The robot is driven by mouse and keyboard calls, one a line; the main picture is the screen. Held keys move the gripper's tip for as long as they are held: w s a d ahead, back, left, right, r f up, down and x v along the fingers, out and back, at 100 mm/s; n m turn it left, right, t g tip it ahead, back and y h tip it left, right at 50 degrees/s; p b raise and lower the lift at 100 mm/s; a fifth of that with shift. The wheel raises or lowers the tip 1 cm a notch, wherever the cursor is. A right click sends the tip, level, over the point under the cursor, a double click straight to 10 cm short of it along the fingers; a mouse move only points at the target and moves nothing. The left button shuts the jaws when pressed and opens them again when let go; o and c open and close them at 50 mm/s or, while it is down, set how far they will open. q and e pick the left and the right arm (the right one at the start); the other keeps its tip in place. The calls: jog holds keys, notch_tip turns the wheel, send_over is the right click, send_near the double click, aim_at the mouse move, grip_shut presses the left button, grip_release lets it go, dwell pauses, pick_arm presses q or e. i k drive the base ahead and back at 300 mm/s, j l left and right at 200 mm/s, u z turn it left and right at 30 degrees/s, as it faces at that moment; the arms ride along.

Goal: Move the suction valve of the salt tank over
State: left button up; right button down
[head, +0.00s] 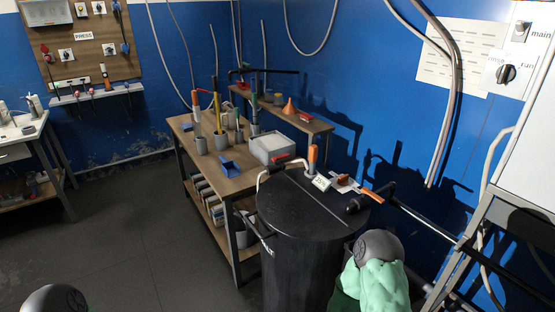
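The black tank (305,240) with a flat round lid stands right of centre. An orange lever (373,195) lies along the pipe fitting at the right edge of the lid. An upright orange handle (312,158) stands at the back of the lid. A red lever (281,157) is on the pipe at the lid's back left. I cannot tell from labels which one is the suction valve. A dark round joint and mint-green link of my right arm show in front of the tank's right side. Neither gripper shows in the frame.
A wooden bench (230,182) with a white box (272,148), a blue scoop (230,166) and several vessels stands behind left of the tank. A black pipe (428,222) runs right towards a metal frame (475,225). The floor (130,240) at left is clear.

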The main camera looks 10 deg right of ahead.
aim_at(281, 157)
jog(key=i+j, duration=0.3)
jog(key=i+j+z, duration=0.1)
jog(key=i+j, duration=0.15)
jog(key=j, duration=0.15)
jog(key=i+j+z, duration=0.1)
jog(key=i+j, duration=0.2)
jog(key=j, duration=0.1)
